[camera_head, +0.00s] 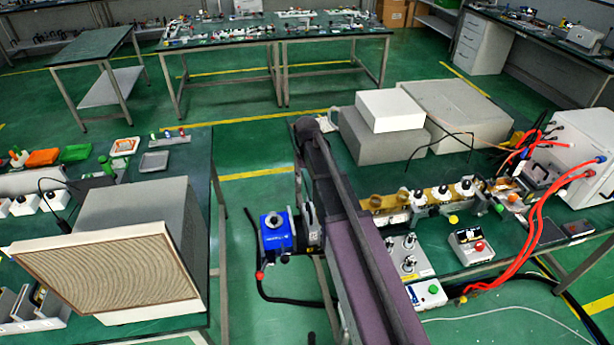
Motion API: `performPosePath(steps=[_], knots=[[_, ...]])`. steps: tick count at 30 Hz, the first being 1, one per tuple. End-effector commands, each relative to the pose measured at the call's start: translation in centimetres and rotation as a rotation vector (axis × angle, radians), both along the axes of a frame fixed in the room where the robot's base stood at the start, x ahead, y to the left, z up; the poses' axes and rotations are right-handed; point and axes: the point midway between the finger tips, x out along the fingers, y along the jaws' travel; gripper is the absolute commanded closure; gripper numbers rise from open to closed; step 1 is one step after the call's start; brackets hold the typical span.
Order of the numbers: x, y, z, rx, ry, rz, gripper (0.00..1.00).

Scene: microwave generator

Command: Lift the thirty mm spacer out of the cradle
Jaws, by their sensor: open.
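The thirty mm spacer and its cradle cannot be told apart for certain among the small parts here. A row of metal and brass-coloured parts (438,196) stands along the right bench; some pieces there sit in supports, too small to name. My dark purple arm (352,235) rises from the bottom edge toward the centre and hides part of that bench's left side. My gripper's fingers do not show clearly anywhere, so I cannot see it at any spacer.
A white box with red cables (575,150) stands at the right. Grey boxes (383,135) fill the right bench's back. A blue device (277,232) is left of my arm. Green floor lies between benches.

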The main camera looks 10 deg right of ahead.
Motion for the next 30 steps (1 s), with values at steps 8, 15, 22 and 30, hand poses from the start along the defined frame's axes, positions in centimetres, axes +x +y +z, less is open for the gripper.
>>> performPosePath(steps=[8, 15, 22, 30], knots=[[0.0, -0.1, -0.9, 0.000, 0.000, -0.001, 0.42], [0.0, -0.1, -2.6, 0.000, 0.000, -0.002, 0.42], [0.0, -0.1, -4.3, 0.000, 0.000, -0.002, 0.42], [0.0, -0.1, -6.3, 0.000, 0.000, -0.002, 0.42]])
